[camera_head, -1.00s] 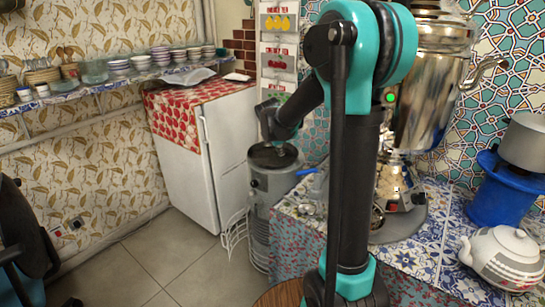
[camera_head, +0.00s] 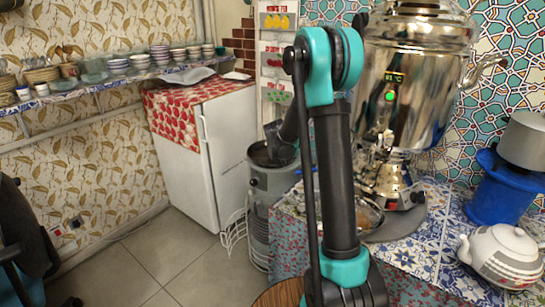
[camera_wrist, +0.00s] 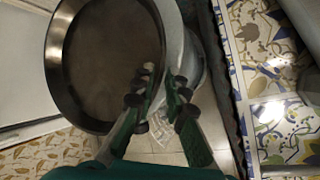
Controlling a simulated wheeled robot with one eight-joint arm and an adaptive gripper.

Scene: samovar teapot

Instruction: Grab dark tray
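The dark tray (camera_wrist: 100,70) is round and shallow with a raised rim, and fills the upper left of the wrist view. In the head view the dark tray (camera_head: 260,155) lies on top of a grey metal cylinder, partly hidden by my arm. My gripper (camera_wrist: 160,82) is at the tray's right rim in the wrist view. Its two fingers are apart, one over the tray's inside and the other outside the rim. I cannot tell whether they touch the rim. In the head view the fingers are hidden.
The grey cylinder (camera_head: 272,186) stands between a white fridge (camera_head: 215,160) and a patterned counter (camera_head: 440,225). A large samovar (camera_head: 405,85), a white teapot (camera_head: 503,257) and a blue stand (camera_head: 498,195) are on the counter.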

